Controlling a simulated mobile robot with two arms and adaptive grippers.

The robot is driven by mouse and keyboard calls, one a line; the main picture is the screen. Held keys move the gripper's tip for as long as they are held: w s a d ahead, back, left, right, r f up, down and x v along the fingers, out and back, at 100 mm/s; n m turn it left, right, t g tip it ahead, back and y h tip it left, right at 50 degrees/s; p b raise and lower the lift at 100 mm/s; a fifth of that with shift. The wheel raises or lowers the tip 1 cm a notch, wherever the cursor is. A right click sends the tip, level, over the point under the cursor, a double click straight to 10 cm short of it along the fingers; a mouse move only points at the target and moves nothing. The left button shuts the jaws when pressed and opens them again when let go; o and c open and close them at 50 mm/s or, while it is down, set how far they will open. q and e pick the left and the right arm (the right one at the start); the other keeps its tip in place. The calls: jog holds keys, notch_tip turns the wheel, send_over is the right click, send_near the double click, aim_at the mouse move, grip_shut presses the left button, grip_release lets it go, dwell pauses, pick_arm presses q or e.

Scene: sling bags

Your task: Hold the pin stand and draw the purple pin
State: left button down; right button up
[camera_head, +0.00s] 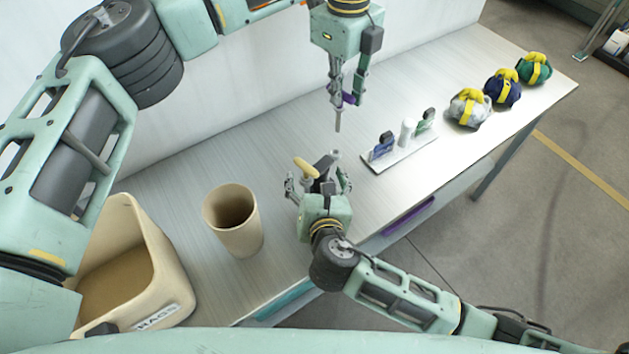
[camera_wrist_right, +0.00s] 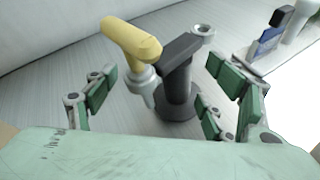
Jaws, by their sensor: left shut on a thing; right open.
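The dark pin stand (camera_head: 325,166) is on the table, partly hidden by my right gripper in the head view. In the right wrist view the stand (camera_wrist_right: 178,75) has a round base, a yellow-handled pin (camera_wrist_right: 132,40) on its left and an empty-looking ring (camera_wrist_right: 202,31) on its right. My right gripper (camera_head: 318,183) is open, with its fingers spread on both sides of the stand. My left gripper (camera_head: 343,88) points down above the stand, shut on the purple pin (camera_head: 348,98). A grey metal shaft (camera_head: 338,121) hangs below it, clear of the stand.
A beige cup (camera_head: 250,240) stands left of the stand, and a rags bin (camera_head: 172,285) further left. A white tray (camera_head: 400,154) with blue and green items is to the right. Several yellow-strapped bundles (camera_head: 468,108) lie beyond it.

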jog(key=shift+r, duration=0.1)
jog(key=v, duration=1.2)
jog(key=shift+s, duration=0.15)
